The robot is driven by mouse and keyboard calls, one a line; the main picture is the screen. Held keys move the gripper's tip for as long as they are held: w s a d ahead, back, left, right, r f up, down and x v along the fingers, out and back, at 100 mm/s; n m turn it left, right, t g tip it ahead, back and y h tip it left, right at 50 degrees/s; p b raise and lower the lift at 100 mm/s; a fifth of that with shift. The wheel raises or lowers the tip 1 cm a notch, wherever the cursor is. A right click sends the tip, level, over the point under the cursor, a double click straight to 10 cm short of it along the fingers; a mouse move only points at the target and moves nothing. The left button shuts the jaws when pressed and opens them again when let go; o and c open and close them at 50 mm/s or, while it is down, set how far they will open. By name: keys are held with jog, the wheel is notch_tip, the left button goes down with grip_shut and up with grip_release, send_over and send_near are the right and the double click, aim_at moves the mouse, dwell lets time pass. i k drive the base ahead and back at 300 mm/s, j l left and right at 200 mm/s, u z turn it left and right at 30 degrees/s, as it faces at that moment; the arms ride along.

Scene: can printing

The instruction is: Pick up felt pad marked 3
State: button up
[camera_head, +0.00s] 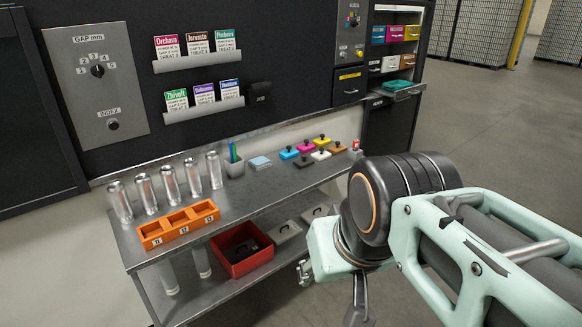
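I cannot make out a felt pad marked 3 for certain. An orange tray (205,211) with three compartments stands at the front left of the metal bench; small labels are on its front, and the rightmost seems to end in 3. Whether pads lie in its compartments is unclear. Several coloured blocks with black knobs, among them a yellow one (321,140), sit at the right of the bench. My arm fills the right foreground. Part of my gripper (360,308) seems to show at the bottom edge, cut off, apart from the bench; its fingers cannot be read.
Several silver cans (147,194) stand along the back of the bench (262,196). A pen cup (235,168) and a light-blue pad stack (260,163) are near the middle. A red bin (257,266) sits on the lower shelf. Open floor lies to the right.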

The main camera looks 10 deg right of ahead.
aim_at(319, 212)
jog(key=z, duration=0.45)
jog(key=i+z, duration=0.2)
jog(key=i, duration=0.9)
